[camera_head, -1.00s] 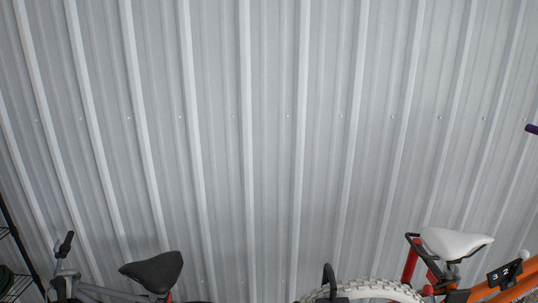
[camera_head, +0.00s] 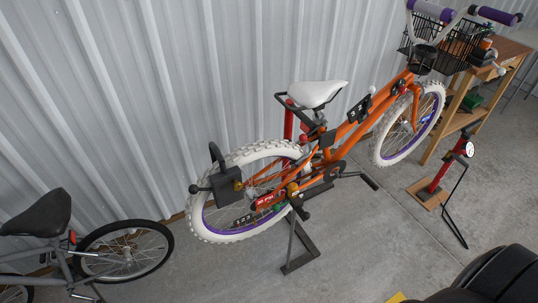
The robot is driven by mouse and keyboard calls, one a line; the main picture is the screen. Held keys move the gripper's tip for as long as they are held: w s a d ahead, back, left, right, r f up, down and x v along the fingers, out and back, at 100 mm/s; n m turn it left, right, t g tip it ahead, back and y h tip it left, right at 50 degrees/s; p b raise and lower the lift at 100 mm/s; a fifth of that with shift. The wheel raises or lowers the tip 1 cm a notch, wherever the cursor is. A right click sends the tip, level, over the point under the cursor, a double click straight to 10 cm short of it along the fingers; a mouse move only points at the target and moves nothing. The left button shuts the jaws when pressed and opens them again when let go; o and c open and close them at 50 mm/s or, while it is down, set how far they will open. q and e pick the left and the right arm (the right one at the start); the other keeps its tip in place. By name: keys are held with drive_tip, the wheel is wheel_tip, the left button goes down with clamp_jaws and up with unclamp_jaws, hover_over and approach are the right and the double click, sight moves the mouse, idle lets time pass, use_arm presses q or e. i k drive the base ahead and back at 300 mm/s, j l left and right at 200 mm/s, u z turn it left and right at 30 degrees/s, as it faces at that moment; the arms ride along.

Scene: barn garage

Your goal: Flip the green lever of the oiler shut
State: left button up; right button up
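A small red device with white marking (camera_head: 267,201) sits low at the rear of the orange bicycle, beside the chain area. A tiny green part (camera_head: 277,207) shows at its right end. This may be the oiler and its green lever, but it is too small to tell, and I cannot tell how the lever stands. Neither of my grippers is in view.
The orange bicycle (camera_head: 345,127) with white tyres is held by a dark stand (camera_head: 300,262). A grey bicycle (camera_head: 75,255) is at left. A red floor pump (camera_head: 438,178) and a wooden workbench (camera_head: 452,120) are at right. Concrete floor (camera_head: 370,235) is open in front.

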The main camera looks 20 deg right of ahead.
sight(276, 207)
drive_tip(key=i+l+z, duration=0.2)
drive_tip(key=z, duration=0.65)
